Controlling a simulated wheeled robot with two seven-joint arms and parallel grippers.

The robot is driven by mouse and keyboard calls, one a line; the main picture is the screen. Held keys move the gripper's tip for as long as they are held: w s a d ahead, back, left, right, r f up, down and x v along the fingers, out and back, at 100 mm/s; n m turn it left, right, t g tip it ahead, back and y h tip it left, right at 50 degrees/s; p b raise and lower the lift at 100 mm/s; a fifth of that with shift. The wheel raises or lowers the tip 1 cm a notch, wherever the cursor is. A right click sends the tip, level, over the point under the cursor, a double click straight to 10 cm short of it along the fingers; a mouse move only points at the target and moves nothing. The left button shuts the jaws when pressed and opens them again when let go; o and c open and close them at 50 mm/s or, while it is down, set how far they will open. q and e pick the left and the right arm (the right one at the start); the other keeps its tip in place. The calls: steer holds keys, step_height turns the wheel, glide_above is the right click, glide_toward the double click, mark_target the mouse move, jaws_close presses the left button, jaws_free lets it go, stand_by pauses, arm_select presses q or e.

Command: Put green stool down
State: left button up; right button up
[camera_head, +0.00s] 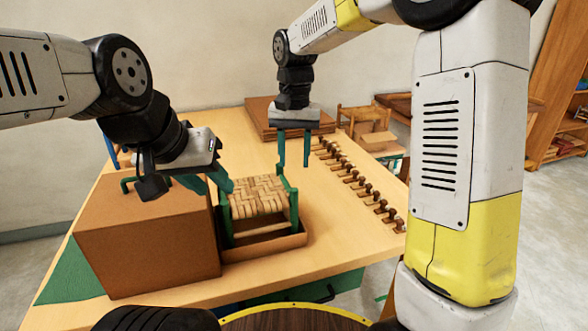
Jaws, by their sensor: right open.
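The green stool (258,196) has a woven straw seat and green legs. It stands upright at a shallow brown tray (268,247) on the table; its feet are partly hidden by the tray's front wall, and I cannot tell whether they touch the bottom. My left gripper (212,184) is at the stool's left side, its teal fingers close to the upper left corner; whether they grip it is unclear. My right gripper (294,164) is open, pointing down above the seat's right rear corner, with one finger near the right post.
A large brown box (150,245) stands left of the tray, under my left gripper. A row of small wooden pegs (362,190) runs along the right of the table (340,235). Brown boards (262,112) and a wooden chair (365,122) are at the back.

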steer(key=s+d+r+t+y, duration=0.2)
steer(key=s+d+r+t, duration=0.1)
steer(key=s+d+r, duration=0.5)
steer(key=s+d+f+t, duration=0.1)
steer(key=s+d, duration=0.2)
steer(key=s, duration=0.3)
steer(key=s+d+f+n+t, duration=0.1)
steer(key=s+d+f+t, duration=0.1)
steer(key=s, duration=0.3)
steer(key=shift+s+d, duration=0.35)
steer(key=shift+d, duration=0.2)
steer(key=shift+c, duration=0.5)
steer(key=shift+a+n, duration=0.1)
steer(key=shift+n, duration=0.2)
